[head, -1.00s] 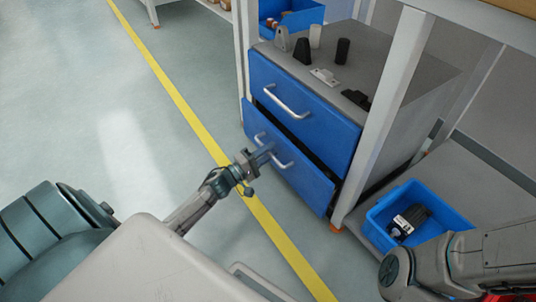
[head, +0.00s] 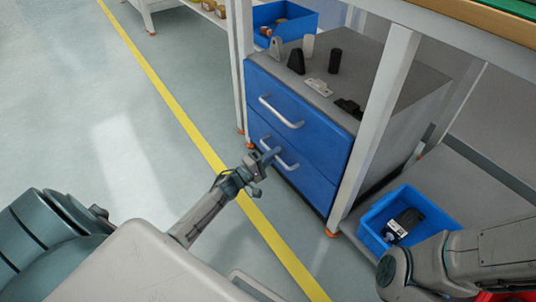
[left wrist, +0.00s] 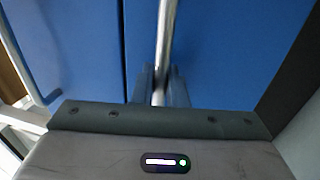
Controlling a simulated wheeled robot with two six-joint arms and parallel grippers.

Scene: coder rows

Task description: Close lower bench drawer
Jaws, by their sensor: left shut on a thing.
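The lower bench drawer (head: 311,184) has a blue front and a silver bar handle (head: 290,165). Its front looks flush with the upper drawer's front, with only a thin dark seam between them. My left gripper (head: 267,159) is at the lower handle. In the left wrist view the fingers (left wrist: 160,88) are shut on the handle bar (left wrist: 166,40), with the lower drawer front (left wrist: 225,50) behind it. My right arm shows at the right of the head view, but its gripper is out of view.
The blue upper drawer (head: 325,138) is shut. Small parts, including a black cylinder (head: 335,60), stand on the cabinet top. A bench leg (head: 375,125) rises beside the drawers. A blue bin (head: 370,236) sits on the low shelf at right. The floor at left is clear.

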